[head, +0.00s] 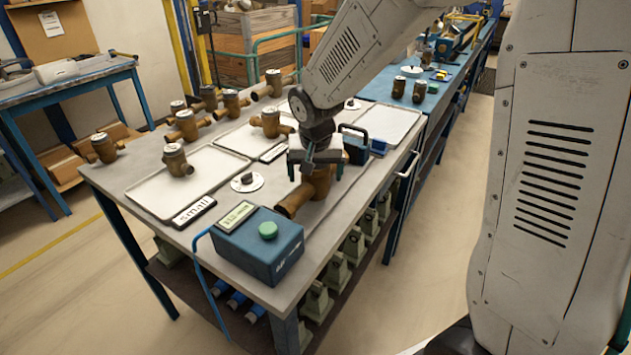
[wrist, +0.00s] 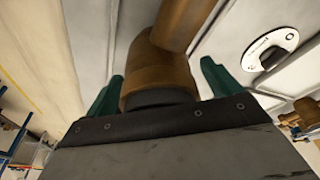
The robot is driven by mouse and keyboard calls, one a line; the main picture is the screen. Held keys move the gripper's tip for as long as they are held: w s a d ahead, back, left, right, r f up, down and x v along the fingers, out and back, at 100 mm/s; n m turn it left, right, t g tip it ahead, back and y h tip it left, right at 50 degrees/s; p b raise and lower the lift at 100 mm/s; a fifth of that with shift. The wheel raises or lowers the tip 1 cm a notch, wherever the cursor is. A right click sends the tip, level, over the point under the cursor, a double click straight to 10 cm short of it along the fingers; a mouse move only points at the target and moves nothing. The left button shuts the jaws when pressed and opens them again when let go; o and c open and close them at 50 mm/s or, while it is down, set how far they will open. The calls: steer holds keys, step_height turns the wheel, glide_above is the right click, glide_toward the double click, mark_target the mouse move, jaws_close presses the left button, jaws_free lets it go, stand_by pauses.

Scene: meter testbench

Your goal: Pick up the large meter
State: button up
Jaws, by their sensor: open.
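The large brass meter (head: 294,205) is near the front right of the bench, with its pipe end pointing to the lower left. My gripper (head: 318,172) is over it from above, with fingers apart and hiding its top. In the wrist view the brass meter (wrist: 160,68) lies between the two green fingers of my gripper (wrist: 160,85), one on each side. Some gap shows beside the left finger and the right finger. I cannot tell whether either touches the meter.
A blue box (head: 258,250) with a display and green button stands at the near corner. A tray (head: 150,195) labelled small holds one meter (head: 176,160). Several other brass meters stand at the back left. A white disc (head: 246,183) lies left of my gripper. The right tray (head: 392,120) has bare room.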

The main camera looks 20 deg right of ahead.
steer(key=c, duration=1.9)
jaws_close()
